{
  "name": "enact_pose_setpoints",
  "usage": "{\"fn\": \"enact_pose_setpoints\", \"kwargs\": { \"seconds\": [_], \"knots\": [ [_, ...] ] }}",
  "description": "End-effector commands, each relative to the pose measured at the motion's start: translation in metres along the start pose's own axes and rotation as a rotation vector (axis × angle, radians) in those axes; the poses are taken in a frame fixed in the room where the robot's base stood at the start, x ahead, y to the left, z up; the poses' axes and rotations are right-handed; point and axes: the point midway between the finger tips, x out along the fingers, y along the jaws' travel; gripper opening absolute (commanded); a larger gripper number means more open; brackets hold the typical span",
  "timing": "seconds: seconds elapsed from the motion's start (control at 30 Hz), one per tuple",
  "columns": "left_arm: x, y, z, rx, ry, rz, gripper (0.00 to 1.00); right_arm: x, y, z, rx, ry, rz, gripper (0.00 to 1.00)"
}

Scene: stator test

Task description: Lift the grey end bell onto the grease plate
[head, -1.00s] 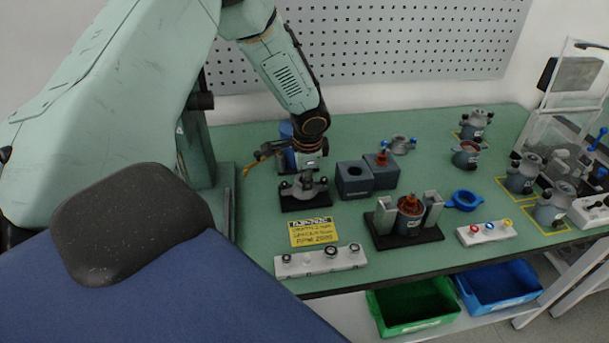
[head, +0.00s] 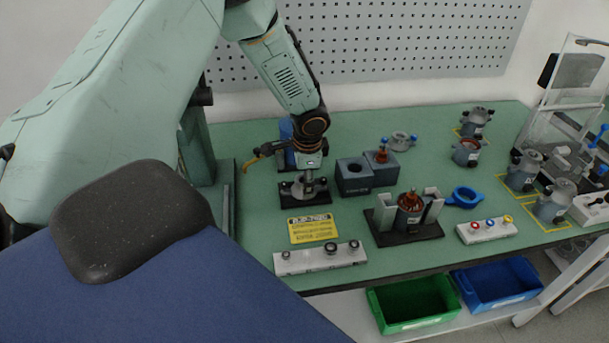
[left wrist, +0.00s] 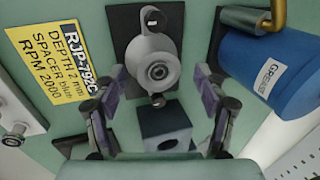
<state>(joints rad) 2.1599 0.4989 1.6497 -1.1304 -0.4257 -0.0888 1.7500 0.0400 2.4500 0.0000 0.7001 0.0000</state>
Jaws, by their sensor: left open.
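The grey end bell (head: 299,187), a flanged round part with a centre hole, sits on a black plate (head: 318,199) at the left of the bench. In the left wrist view the end bell (left wrist: 158,68) shows from above on the black plate (left wrist: 122,22), with small dark knobs at its ends. My left gripper (head: 308,180) points down just above it and partly hides it in the head view. In the left wrist view the left gripper (left wrist: 159,76) is open, one finger on each side of the bell.
A blue grease can (left wrist: 270,72) stands close beside the plate, with a bent brass-coloured spout. Dark blocks (head: 354,178) stand to the right. A yellow label (head: 313,228) and a white strip with knobs (head: 320,258) lie in front. A rotor stand (head: 408,226) is further right.

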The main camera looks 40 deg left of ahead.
Motion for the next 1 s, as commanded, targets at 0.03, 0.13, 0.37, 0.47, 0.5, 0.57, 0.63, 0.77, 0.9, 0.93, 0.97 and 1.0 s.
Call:
{"fn": "enact_pose_setpoints", "kwargs": {
  "seconds": [0.03,0.13,0.37,0.47,0.5,0.57,0.63,0.77,0.9,0.93,0.97,1.0],
  "knots": [
    [0.000,0.000,0.000,0.000,0.000,0.000,0.72,0.000,0.000,0.000,0.000,0.000,0.000,0.40],
    [-0.001,0.000,0.000,0.000,0.000,0.001,0.72,0.000,0.000,0.000,0.000,0.000,0.000,0.40],
    [-0.026,-0.001,-0.001,-0.002,0.004,0.000,0.72,0.000,0.000,0.000,0.000,0.000,0.000,0.40],
    [-0.046,-0.001,-0.001,-0.002,0.004,-0.001,0.72,0.000,0.000,0.000,0.000,0.000,0.000,0.40],
    [-0.053,-0.001,-0.001,-0.001,0.004,-0.002,0.72,0.000,0.000,0.000,0.000,0.000,0.000,0.40],
    [-0.065,-0.001,-0.001,0.000,0.005,-0.002,0.72,0.000,0.000,0.000,0.000,0.000,0.000,0.40],
    [-0.078,-0.001,-0.001,0.000,0.004,-0.002,0.72,0.000,0.000,0.000,0.000,0.000,0.000,0.40],
    [-0.099,-0.001,0.000,-0.001,0.003,-0.001,0.72,0.000,0.000,0.000,0.000,0.000,0.000,0.40],
    [-0.113,-0.001,0.000,0.000,0.002,-0.001,0.72,0.000,0.000,0.000,0.000,0.000,0.000,0.40],
    [-0.115,-0.001,0.000,0.000,0.002,0.000,0.72,0.000,0.000,0.000,0.000,0.000,0.000,0.40],
    [-0.117,0.000,0.000,0.000,0.001,0.001,0.72,0.000,0.000,0.000,0.000,0.000,0.000,0.40],
    [-0.118,0.000,0.001,0.000,0.000,0.001,0.72,0.000,0.000,0.000,0.000,0.000,0.000,0.40]
  ]
}}
